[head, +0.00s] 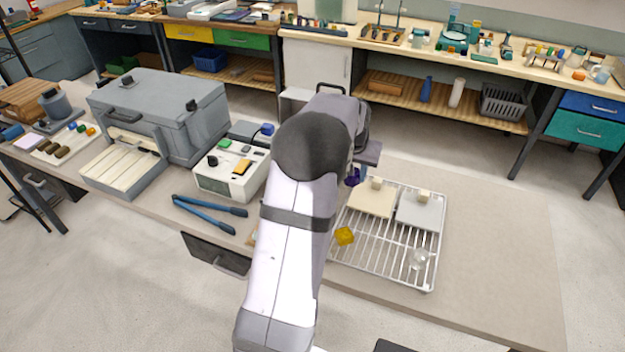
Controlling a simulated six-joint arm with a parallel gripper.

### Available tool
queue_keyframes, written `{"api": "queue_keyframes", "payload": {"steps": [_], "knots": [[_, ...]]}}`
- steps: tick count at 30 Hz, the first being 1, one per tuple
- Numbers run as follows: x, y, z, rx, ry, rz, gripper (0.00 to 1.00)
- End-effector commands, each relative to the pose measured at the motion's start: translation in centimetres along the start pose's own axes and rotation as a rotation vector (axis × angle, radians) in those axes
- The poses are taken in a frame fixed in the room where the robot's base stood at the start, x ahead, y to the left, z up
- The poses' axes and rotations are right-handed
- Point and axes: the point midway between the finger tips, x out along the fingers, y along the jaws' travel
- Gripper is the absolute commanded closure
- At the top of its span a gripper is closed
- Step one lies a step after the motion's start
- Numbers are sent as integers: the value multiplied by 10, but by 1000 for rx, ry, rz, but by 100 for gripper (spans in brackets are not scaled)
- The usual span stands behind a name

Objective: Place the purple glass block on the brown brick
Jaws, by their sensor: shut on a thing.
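The purple glass block (352,177) shows as a small dark purple piece just right of my arm, at the left edge of the wire rack. My gripper (357,172) is mostly hidden behind my own wrist, and it is shut on the purple block. Two small tan-brown bricks stand on plates on the rack: one brick (377,183) on the cream plate, close right of my gripper, and one brick (424,196) on the grey plate. I cannot tell which is the brown brick. The purple block is apart from both.
The wire rack (372,262) also holds a yellow glass block (344,236) and a clear glass piece (418,259). A white control box (232,178), blue tongs (208,206) and a grey kiln (160,115) stand to the left. The bench right of the rack is clear.

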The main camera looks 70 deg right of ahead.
Motion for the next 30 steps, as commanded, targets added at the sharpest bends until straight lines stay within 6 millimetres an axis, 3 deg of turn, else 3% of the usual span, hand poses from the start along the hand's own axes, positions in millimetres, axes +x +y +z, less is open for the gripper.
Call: {"api": "queue_keyframes", "payload": {"steps": [1,6,12,18,24,30], "knots": [[3,-16,-10,-8,3,0,91],[1,-56,-36,-3,5,11,91],[-4,-91,-52,9,12,26,91],[-7,-107,-58,20,17,36,91],[-7,-110,-58,22,17,38,91],[13,-108,-50,22,13,40,91]]}}
